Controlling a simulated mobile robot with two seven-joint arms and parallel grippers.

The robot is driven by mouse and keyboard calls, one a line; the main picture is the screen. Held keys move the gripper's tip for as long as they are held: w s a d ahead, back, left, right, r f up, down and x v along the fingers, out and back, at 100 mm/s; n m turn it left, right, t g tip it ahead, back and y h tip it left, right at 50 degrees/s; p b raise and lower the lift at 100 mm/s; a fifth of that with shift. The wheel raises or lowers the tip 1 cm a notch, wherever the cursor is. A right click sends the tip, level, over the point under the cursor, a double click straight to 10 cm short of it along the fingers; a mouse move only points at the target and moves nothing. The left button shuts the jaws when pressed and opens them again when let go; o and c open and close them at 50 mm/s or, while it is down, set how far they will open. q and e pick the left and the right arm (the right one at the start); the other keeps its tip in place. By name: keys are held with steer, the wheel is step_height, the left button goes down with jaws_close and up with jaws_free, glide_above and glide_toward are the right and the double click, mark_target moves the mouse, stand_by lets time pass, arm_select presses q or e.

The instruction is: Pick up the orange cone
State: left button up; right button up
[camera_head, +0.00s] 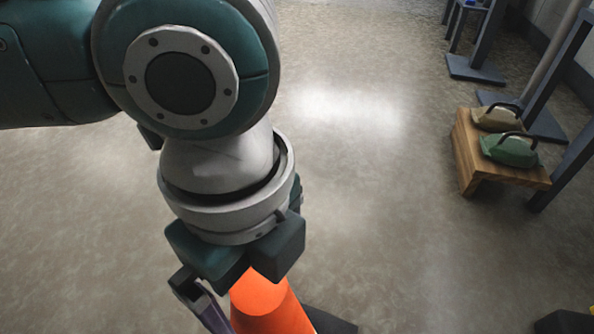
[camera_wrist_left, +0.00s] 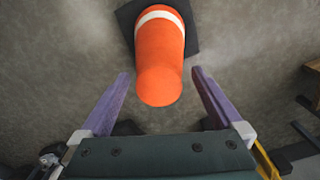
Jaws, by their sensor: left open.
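The orange cone (camera_head: 262,305) stands on the floor at the bottom of the head view, partly hidden behind my left gripper and cut off by the lower edge. In the left wrist view the cone (camera_wrist_left: 160,60) shows its orange top, a white band and a dark square base. My left gripper (camera_wrist_left: 161,73) is open, with one purple finger on each side of the cone's top. There is a visible gap on both sides, and neither finger appears to touch it. In the head view one finger shows left of the cone. My right gripper is not in view.
A low wooden stand (camera_head: 482,172) at the right holds a green bag (camera_head: 510,150) and a tan bag (camera_head: 496,118) with dark handles. Dark blue-grey posts (camera_head: 565,165) with base plates stand along the right side. The floor in the middle is clear.

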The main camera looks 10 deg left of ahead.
arm_select(q)
step_height(320, 180, down, 4)
steer(key=b, duration=0.3)
steer(key=shift+s+f, duration=0.15)
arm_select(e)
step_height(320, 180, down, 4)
arm_select(q)
steer(key=shift+c, duration=0.7)
steer(key=shift+d+r, duration=0.1)
steer(key=shift+r, duration=0.1)
jaws_close()
